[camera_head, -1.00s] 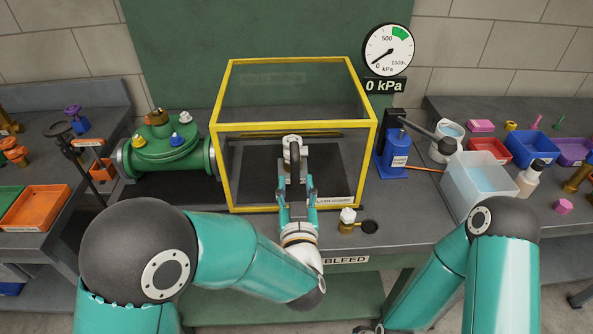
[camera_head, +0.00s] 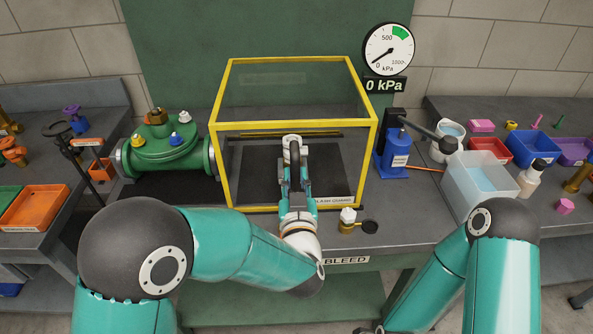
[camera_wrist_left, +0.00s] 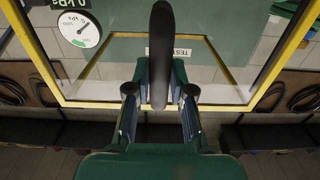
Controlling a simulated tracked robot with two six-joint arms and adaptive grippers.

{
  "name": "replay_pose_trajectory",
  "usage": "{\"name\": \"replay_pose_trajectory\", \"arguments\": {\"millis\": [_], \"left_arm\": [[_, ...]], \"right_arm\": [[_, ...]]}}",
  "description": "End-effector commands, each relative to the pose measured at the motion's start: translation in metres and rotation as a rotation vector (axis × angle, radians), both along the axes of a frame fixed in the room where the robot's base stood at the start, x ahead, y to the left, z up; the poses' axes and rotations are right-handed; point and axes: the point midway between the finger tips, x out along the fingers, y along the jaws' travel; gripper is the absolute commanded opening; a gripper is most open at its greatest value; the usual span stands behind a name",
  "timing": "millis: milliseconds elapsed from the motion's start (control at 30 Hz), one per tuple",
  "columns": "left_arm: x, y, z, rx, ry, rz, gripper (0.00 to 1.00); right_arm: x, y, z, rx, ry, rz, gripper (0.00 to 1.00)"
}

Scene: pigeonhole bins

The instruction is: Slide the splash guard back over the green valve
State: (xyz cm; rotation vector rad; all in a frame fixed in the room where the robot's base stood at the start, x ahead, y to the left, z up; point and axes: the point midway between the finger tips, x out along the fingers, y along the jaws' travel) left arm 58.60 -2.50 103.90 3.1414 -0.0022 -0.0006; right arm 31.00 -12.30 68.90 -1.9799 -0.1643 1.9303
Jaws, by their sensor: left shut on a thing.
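The splash guard (camera_head: 368,165) is a clear box with a yellow frame, standing on the bench to the right of the green valve (camera_head: 165,158). The valve has a bolted round lid, and its right end meets the guard's left edge in the picture. My left gripper (camera_head: 295,158) is at the guard's front face, shut on its upright handle. In the left wrist view the dark handle (camera_wrist_left: 160,45) stands between the fingers, before the clear pane. The fingers partly hide the handle in the head view. My right gripper is out of view; only its arm shows.
A blue pump (camera_head: 395,160) with a black lever stands right of the guard. A clear tub (camera_head: 470,190) is further right. A small brass bleed fitting (camera_head: 348,222) sits at the front edge. The gauge (camera_head: 388,49) reads 0 kPa. Dark bench surface shows below the valve.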

Motion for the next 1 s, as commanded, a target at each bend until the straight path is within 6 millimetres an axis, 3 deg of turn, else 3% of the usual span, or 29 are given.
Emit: {"name": "replay_pose_trajectory", "arguments": {"millis": [167,1000], "left_arm": [[0.000,0.010,-0.002,0.000,0.001,0.003,0.00],[0.000,0.145,-0.003,-0.001,-0.001,0.007,0.00]], "right_arm": [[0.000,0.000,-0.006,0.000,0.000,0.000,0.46],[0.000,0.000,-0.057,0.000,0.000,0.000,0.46]]}}
